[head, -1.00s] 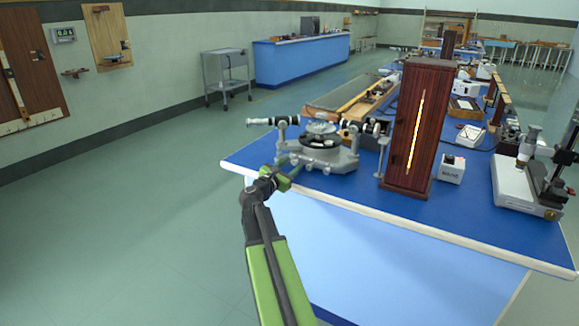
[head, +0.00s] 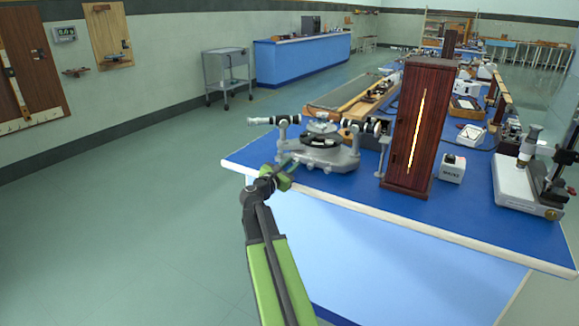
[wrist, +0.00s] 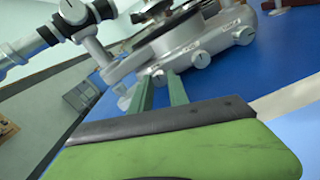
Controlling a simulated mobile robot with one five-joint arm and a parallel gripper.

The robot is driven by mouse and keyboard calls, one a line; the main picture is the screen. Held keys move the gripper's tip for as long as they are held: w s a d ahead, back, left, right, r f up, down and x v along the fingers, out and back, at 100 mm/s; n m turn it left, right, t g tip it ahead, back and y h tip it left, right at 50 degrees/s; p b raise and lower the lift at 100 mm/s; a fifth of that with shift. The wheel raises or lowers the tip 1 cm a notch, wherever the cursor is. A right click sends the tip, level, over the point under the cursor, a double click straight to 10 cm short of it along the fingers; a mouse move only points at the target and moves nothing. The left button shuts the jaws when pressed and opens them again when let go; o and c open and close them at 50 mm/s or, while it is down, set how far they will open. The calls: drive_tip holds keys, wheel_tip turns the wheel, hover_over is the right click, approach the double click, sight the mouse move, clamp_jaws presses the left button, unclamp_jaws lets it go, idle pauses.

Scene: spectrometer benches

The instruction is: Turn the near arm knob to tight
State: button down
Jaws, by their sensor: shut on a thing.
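The spectrometer (head: 325,155) stands at the near left corner of the blue bench, with a round dark table and a telescope tube (head: 262,121) pointing left. My gripper (head: 286,166) reaches its near lower edge. In the wrist view my gripper (wrist: 162,82) has its two green fingers at either side of a small pale knob (wrist: 158,77) on the grey base, and is shut on it. The fingertips partly hide this knob, and its mark is too small to read. Other pale knobs (wrist: 201,59) sit to its right along the base.
A tall dark red-brown lamp housing (head: 420,125) with a bright slit stands right of the spectrometer. A small white box (head: 452,169) and a microscope-like instrument (head: 520,185) are farther right. The floor (head: 120,220) left of the bench (head: 450,225) is clear.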

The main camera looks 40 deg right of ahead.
drive_tip(key=shift+d, duration=0.15)
drive_tip(key=m, duration=0.4)
drive_tip(key=shift+s, duration=0.1)
drive_tip(key=m, duration=0.4)
drive_tip(key=shift+m, duration=0.3)
drive_tip(key=m, duration=0.4)
drive_tip(key=shift+m, duration=0.3)
drive_tip(key=m, duration=0.4)
drive_tip(key=shift+m, duration=0.3)
drive_tip(key=c, duration=1.3)
unclamp_jaws()
drive_tip(key=shift+o, duration=0.2)
